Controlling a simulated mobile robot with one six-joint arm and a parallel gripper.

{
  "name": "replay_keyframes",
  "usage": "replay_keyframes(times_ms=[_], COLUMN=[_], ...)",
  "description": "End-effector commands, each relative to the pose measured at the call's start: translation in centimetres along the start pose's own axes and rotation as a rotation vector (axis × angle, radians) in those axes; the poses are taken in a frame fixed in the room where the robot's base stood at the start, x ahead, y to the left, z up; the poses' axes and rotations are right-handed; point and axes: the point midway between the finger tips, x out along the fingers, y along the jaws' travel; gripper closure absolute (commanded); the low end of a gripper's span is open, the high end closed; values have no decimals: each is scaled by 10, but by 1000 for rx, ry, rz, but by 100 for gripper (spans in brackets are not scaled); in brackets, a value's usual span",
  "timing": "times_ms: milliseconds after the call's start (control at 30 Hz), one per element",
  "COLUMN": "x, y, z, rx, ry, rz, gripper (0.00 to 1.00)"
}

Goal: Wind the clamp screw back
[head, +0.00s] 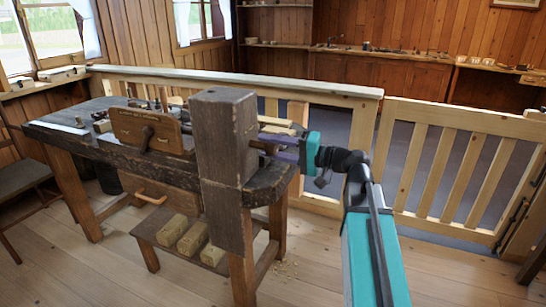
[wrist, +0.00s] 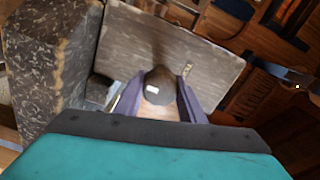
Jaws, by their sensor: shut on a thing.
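The old dark wooden workbench (head: 75,133) stands left of centre, with a thick upright wooden block (head: 222,140) at its near right end. A short dark piece, which I take as the clamp screw (head: 264,146), sticks out from the block's right side. In the wrist view, the clamp screw's dark rounded end (wrist: 158,82) lies between my purple fingers. My gripper (head: 281,151) reaches in from the right and is shut on it; the fingers also show in the wrist view (wrist: 157,97). The screw's thread is not clear.
A lettered wooden board (head: 150,131) stands on the bench left of the block. A pale wooden railing (head: 330,92) runs close behind the bench, with a slatted gate (head: 460,165) at right. Wood pieces (head: 193,238) lie on a low shelf. Floor at front right is clear.

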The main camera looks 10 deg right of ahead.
Motion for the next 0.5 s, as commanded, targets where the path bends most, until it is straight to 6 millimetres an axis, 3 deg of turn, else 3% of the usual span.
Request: replay_keyframes(times_ms=[500], x=[3], y=[0], z=[2], rx=[-492], ry=[-1], rz=[-8], gripper=[86])
